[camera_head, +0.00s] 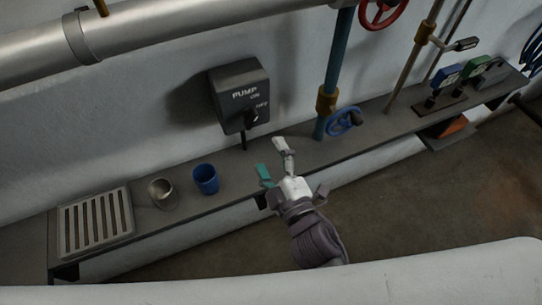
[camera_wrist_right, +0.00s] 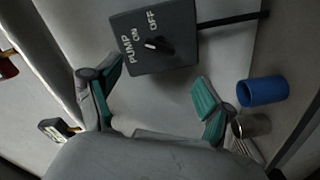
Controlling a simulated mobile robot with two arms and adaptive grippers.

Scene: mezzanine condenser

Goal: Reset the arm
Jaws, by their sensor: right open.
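My right gripper (camera_head: 272,160) is open and empty in the head view. It is over the front part of the grey shelf, below and right of the dark pump switch box (camera_head: 240,95). In the right wrist view its two teal-padded fingers (camera_wrist_right: 158,88) are spread apart, with the pump switch box (camera_wrist_right: 153,40) beyond them. The box is on the wall and carries the words PUMP, ON and OFF around a small knob. Nothing is between the fingers. My left gripper is not in view.
On the shelf (camera_head: 365,140), a blue cup (camera_head: 205,179), a metal cup (camera_head: 161,192) and a slatted rack (camera_head: 95,222) stand left of the gripper. A blue valve wheel (camera_head: 343,121) on a pipe is to its right. A red wheel (camera_head: 384,12) is higher up.

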